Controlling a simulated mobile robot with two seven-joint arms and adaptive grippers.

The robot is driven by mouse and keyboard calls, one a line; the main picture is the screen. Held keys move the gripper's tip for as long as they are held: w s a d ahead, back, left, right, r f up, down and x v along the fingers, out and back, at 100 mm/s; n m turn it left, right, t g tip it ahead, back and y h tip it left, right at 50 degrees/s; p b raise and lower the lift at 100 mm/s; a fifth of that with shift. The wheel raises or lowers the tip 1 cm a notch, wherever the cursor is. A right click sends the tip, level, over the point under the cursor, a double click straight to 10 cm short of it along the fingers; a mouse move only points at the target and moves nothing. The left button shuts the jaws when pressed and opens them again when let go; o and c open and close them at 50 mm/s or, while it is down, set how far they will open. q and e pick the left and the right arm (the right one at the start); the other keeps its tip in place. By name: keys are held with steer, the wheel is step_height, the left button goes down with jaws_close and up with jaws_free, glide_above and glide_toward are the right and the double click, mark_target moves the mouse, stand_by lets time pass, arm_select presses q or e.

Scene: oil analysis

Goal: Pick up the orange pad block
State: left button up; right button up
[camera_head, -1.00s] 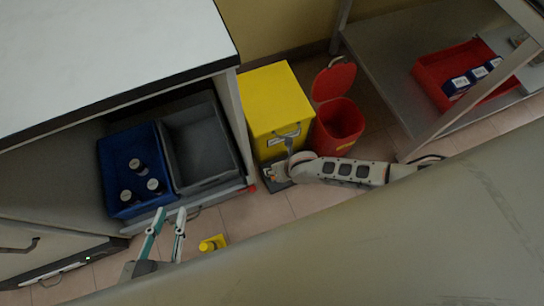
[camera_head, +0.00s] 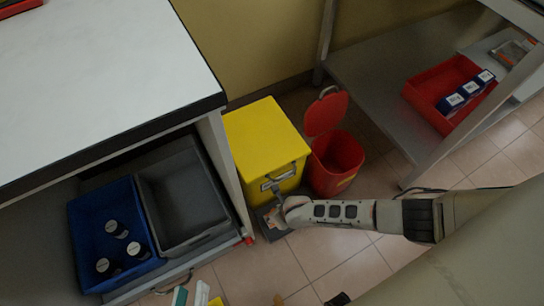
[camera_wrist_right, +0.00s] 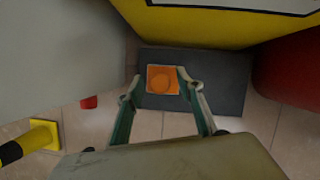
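The orange pad block (camera_wrist_right: 163,79) shows in the right wrist view as a flat orange square on a dark grey plate (camera_wrist_right: 222,82) on the floor. My right gripper (camera_wrist_right: 158,78) is open, its two fingers reaching toward the pad. The right fingertip is at the pad's right edge; the left fingertip is beside it with a small gap. Whether they touch it I cannot tell. In the head view my right arm comes in from the right, and its hand mostly hides the pad.
A yellow bin (camera_head: 262,145) stands right behind the plate, with an open red bin (camera_head: 336,163) to its right. A white-topped bench (camera_head: 110,75) is on the left, with blue (camera_head: 85,230) and grey (camera_head: 182,200) crates below.

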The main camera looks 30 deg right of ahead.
steer(key=shift+w, duration=0.25)
jaws_close()
steer(key=shift+r, duration=0.1)
